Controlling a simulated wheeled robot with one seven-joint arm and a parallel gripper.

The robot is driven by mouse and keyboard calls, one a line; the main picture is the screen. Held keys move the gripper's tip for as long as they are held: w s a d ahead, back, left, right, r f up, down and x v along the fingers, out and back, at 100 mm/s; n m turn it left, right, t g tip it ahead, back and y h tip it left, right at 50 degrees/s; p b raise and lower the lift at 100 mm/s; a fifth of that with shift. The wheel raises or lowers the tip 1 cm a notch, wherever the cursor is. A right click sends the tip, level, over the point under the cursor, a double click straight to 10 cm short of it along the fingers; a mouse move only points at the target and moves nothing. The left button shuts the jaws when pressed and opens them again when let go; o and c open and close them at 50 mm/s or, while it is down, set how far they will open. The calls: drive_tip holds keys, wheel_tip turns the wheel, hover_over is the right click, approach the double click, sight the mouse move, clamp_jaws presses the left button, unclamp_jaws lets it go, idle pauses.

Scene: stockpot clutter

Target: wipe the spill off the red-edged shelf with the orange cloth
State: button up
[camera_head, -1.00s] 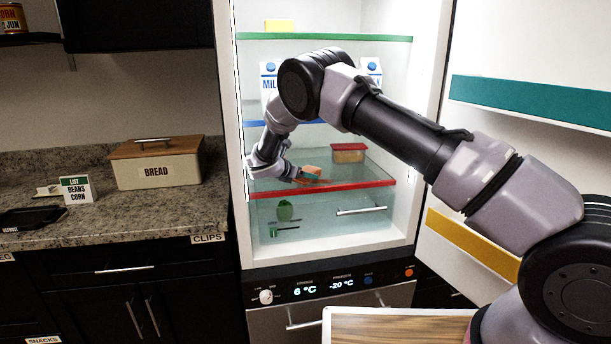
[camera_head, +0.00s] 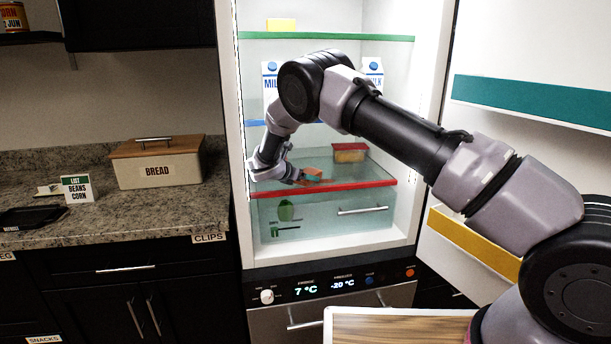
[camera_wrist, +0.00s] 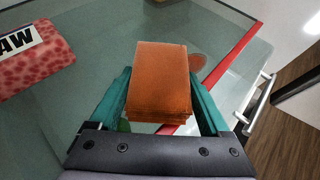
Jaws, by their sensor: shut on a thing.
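My gripper (camera_wrist: 160,92) is shut on the orange cloth (camera_wrist: 161,70), a folded block between its teal fingers. In the head view the cloth (camera_head: 314,172) is low over the glass of the red-edged shelf (camera_head: 345,190), near its front; I cannot tell whether it touches the glass. A reddish-brown spill patch (camera_wrist: 197,62) shows on the glass just past the cloth's right side in the wrist view. The cloth hides part of that area. The shelf's red edge (camera_wrist: 232,62) runs along the right of the wrist view.
A pink package with a partly seen label (camera_wrist: 30,60) lies left in the wrist view. Milk cartons (camera_head: 372,72) stand above. The open fridge door (camera_head: 530,140) is at right; a clear drawer (camera_head: 350,215) is below.

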sight(316, 175)
drive_tip(key=shift+w+d, duration=0.25)
drive_tip(key=shift+d, duration=0.7)
drive_tip(key=shift+w+d, duration=0.25)
drive_tip(key=shift+d, duration=0.65)
drive_tip(key=shift+w+d+f, duration=0.1)
drive_tip(key=shift+w+d, duration=0.25)
drive_tip(key=shift+d, duration=0.75)
drive_tip(key=shift+w+d+f, duration=0.1)
drive_tip(key=shift+w+d, duration=0.2)
drive_tip(key=shift+d, duration=0.85)
drive_tip(key=shift+w+d+f, duration=0.1)
drive_tip(key=shift+w+d, duration=0.25)
drive_tip(key=shift+d, duration=0.75)
drive_tip(key=shift+s+a+f, duration=0.15)
drive_tip(key=shift+s+a, duration=0.1)
drive_tip(key=shift+a, duration=0.5)
drive_tip(key=shift+s+a+f, duration=0.15)
drive_tip(key=shift+s+a, duration=0.15)
drive_tip(key=shift+a, duration=0.5)
drive_tip(key=shift+s+a+f, duration=0.15)
drive_tip(key=shift+s+a, duration=0.1)
drive_tip(key=shift+a, duration=0.5)
drive_tip(key=shift+s+a+r, duration=0.1)
drive_tip(key=shift+s+a, duration=0.2)
drive_tip(key=shift+a, duration=0.75)
drive_tip(key=shift+s+a, duration=0.3)
drive_tip(key=shift+a, duration=0.7)
drive_tip(key=shift+s+a+r, duration=0.1)
drive_tip(key=shift+s+a, duration=0.2)
drive_tip(key=shift+a, duration=0.75)
